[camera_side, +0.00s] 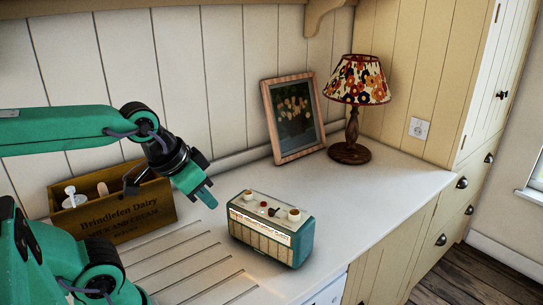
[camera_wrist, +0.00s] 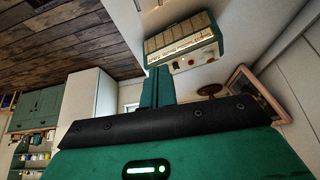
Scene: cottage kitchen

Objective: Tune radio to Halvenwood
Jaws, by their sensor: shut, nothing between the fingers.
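The radio (camera_side: 272,229) stands upright on the white counter, a teal box with a ribbed cream front and a pale dial strip along the front edge of its top. Two cream knobs and small red parts sit on the top. The dial lettering and pointer are too small to read. In the wrist view the radio (camera_wrist: 183,40) shows beyond my fingers. My gripper (camera_side: 209,200) is shut and empty, pointing down and right, just left of the radio and about level with its top. It looks apart from the radio. The shut fingers also show in the wrist view (camera_wrist: 158,87).
A wooden dairy crate (camera_side: 115,212) with a white-handled item stands behind and left of my gripper. A framed picture (camera_side: 292,115) leans on the wall, beside a floral lamp (camera_side: 357,85). Drainer grooves (camera_side: 190,275) lie left of the radio. The counter right of it is clear.

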